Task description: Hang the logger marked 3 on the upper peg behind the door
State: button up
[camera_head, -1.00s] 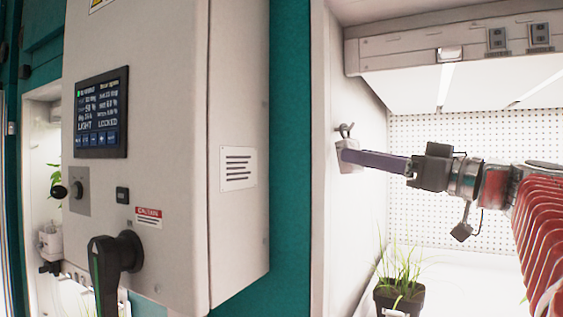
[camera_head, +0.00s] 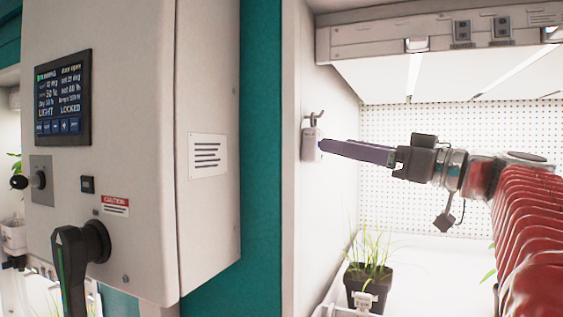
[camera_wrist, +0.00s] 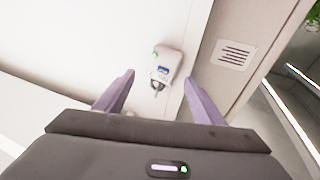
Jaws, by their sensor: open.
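A small pale logger (camera_head: 309,145) hangs upright from a dark peg (camera_head: 314,118) on the chamber's left inner wall. In the wrist view the logger (camera_wrist: 167,66) shows a green light and a small blue-and-white label; its number is too small to read. A dark hook or peg end (camera_wrist: 157,90) shows at its edge. My gripper (camera_head: 324,148) points left at the logger from the right. In the wrist view my gripper's two purple fingers (camera_wrist: 158,80) are spread apart, with the logger beyond and between their tips, apparently untouched.
A potted grass plant (camera_head: 368,280) stands on the chamber floor below my arm. A control cabinet (camera_head: 130,150) with a screen and black handle fills the left. A light fixture (camera_head: 440,45) hangs above.

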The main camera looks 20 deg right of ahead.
jog(key=v, duration=1.1)
jog(key=shift+f, duration=0.15)
jog(key=shift+d, duration=0.1)
dwell(0.4)
